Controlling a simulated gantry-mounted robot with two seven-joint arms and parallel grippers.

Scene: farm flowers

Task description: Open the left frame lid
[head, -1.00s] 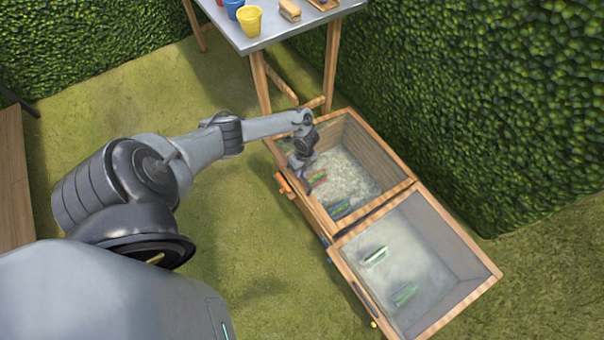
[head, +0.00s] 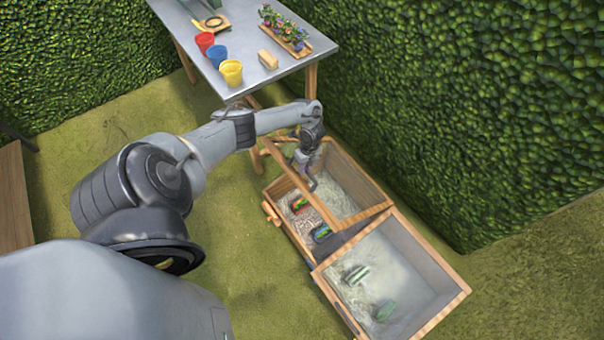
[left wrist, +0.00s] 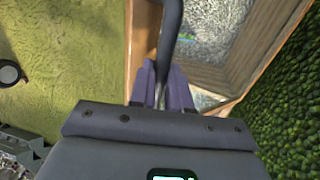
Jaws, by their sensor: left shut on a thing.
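The left frame (head: 288,232) is the far wooden box. Its lid (head: 362,215), a wooden-edged clear panel, is tilted up, with its near-left edge lifted off the box and a gap under it. My left gripper (head: 309,181) is at that raised edge, shut on the dark curved lid handle (left wrist: 169,38), which runs up between the fingers in the left wrist view. The fingers (left wrist: 163,92) hide part of the handle. My right gripper is not in view.
The right frame (head: 462,290) adjoins on the near side, its lid closed. Small colored items (head: 298,204) lie inside the left frame. A metal table (head: 247,75) with pots and flowers stands behind. A hedge (head: 480,120) borders the right; grass lies open at left.

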